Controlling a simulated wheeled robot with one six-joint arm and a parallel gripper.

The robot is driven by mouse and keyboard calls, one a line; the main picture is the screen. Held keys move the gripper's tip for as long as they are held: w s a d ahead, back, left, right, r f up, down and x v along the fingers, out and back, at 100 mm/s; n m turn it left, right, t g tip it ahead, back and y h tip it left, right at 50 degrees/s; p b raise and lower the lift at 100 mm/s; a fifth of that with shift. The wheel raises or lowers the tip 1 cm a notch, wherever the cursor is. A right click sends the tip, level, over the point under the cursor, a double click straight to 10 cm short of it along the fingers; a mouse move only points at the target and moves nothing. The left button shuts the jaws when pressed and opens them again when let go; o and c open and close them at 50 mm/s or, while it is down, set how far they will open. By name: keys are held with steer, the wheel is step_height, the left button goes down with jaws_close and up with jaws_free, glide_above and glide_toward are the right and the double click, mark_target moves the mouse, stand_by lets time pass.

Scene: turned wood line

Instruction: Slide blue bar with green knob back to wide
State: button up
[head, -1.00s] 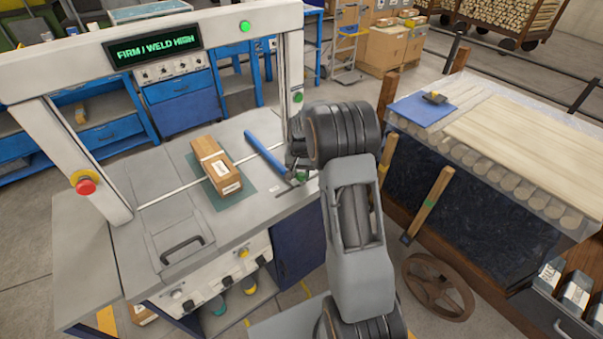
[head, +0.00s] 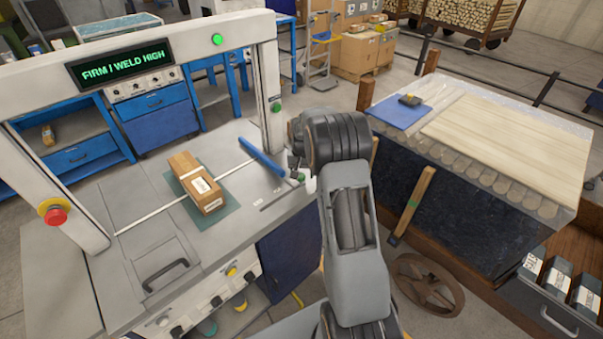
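The blue bar (head: 262,158) lies at a slant on the grey machine top, to the right of the strapped carton and apart from it. The green knob (head: 299,177) shows at the bar's near right end, close to the far right end of a dark slot (head: 278,198) in the top. My gripper (head: 300,168) is at the knob end of the bar, mostly hidden behind my own arm. Its fingertips cannot be made out, so I cannot tell whether it grips the knob.
A brown carton (head: 199,183) sits on a green mat (head: 229,207) under the grey arch (head: 267,70). The arch display reads FIRM / WELD HIGH. A red stop button (head: 55,216) is on its left post. A bench with wooden boards (head: 500,150) stands to the right.

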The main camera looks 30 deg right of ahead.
steer(key=shift+a, duration=0.2)
steer(key=shift+r, duration=0.15)
step_height(320, 180, up, 14)
steer(key=shift+f, duration=0.25)
stand_by(0.6)
steer(key=s+a+n+t, duration=0.1)
steer(key=s+a, duration=0.3)
steer(key=s, duration=0.4)
steer(key=s+a+n+t, duration=0.1)
steer(key=s+a+n, duration=0.2)
steer(key=s, duration=0.6)
steer(key=s+a+r+n+t, duration=0.1)
steer(key=s+a, duration=0.6)
steer(key=s, duration=0.1)
steer(key=shift+s+a+n+t, duration=0.1)
steer(key=shift+s+n+t, duration=0.2)
steer(key=shift+n, duration=0.1)
